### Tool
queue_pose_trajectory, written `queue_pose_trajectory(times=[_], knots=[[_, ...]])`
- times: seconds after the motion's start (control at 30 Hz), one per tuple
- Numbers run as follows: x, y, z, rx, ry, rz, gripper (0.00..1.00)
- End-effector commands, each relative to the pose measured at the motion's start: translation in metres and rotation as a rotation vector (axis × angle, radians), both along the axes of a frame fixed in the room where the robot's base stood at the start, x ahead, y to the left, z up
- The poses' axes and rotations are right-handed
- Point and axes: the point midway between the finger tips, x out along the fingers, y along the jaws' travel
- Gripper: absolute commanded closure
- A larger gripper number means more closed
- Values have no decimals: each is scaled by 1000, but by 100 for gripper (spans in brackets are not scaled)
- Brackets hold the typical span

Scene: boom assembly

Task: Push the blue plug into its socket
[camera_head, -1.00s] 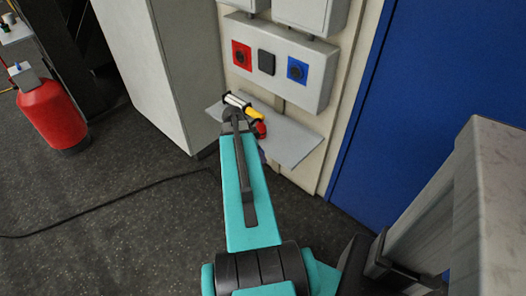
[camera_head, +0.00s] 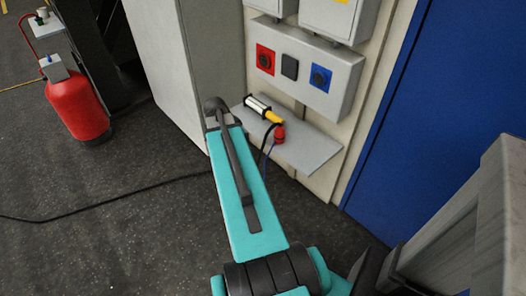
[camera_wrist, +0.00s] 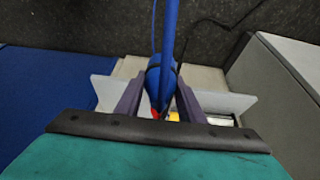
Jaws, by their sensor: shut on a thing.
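The blue socket (camera_head: 320,77) is on the right of a grey wall box in the head view, its round middle dark. My gripper (camera_wrist: 158,108) shows in the wrist view, its two dark fingers closed on either side of the blue plug (camera_wrist: 160,75). A blue cable (camera_wrist: 169,25) runs from the plug to the top of that view. In the head view my arm hides the gripper and plug; the arm's end is left of the shelf, below and left of the socket. A thin blue cable shows beside the arm.
A red socket (camera_head: 265,59) and a dark square cover (camera_head: 290,67) share the box. Below, a grey shelf (camera_head: 312,150) holds a white-and-yellow lamp (camera_head: 262,107) and a red plug (camera_head: 279,133). A grey cabinet (camera_head: 165,60) stands left, a blue door (camera_head: 445,110) right.

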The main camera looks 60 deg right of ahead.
Motion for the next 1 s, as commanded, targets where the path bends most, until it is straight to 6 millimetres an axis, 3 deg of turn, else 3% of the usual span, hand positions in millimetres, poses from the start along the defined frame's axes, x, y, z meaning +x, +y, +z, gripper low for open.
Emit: queue_pose_trajectory(times=[0.1,0.5,0.7,1.0], knots=[[35,25,20,-1,-3,135,97],[135,123,85,-2,-2,605,97],[174,182,118,-2,-3,844,97],[217,277,169,-2,-2,1204,97]])
